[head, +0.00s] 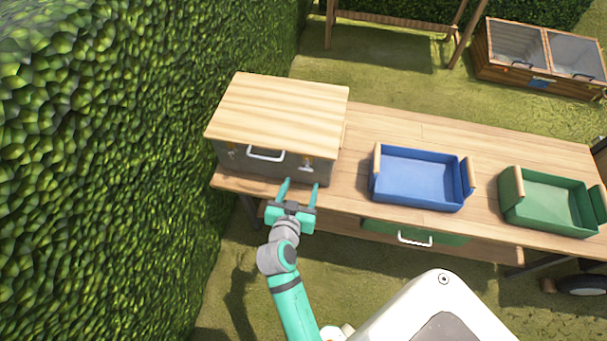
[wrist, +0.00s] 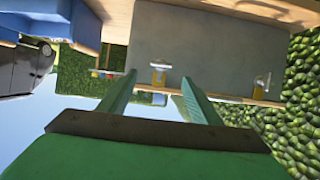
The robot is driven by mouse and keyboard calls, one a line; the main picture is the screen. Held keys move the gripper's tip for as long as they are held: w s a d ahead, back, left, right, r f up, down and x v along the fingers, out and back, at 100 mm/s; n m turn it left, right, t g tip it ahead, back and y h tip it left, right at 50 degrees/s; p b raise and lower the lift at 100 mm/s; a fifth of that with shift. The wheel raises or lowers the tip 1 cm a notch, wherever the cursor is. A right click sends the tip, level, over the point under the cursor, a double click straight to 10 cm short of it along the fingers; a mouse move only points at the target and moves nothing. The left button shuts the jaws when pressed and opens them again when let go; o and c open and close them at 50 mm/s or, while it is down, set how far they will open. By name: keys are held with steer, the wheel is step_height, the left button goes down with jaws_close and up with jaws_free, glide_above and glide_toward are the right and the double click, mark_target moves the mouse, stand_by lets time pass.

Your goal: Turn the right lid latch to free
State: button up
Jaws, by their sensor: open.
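A box (head: 262,168) with a grey front and a pale wooden lid (head: 280,112) stands at the left end of the workbench, its lid down. The right lid latch (head: 307,162) is a small brass-coloured fitting on the box front, right of the white lid handle (head: 266,154). The left latch (head: 232,152) is on the other side. My gripper (head: 301,184) is open and empty, just in front of the right latch. In the wrist view, which is upside down, the right latch (wrist: 159,73) appears between my fingertips (wrist: 160,80), apart from both.
A blue tray (head: 417,200) and a green tray (head: 548,222) stand on the bench (head: 400,129) to the right. A green drawer with a white handle (head: 415,239) is below the bench top. A tall hedge (head: 120,170) rises close on the left.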

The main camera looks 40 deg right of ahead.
mark_target(306, 170)
steer(key=x, duration=0.8)
steer(key=shift+a, duration=0.15)
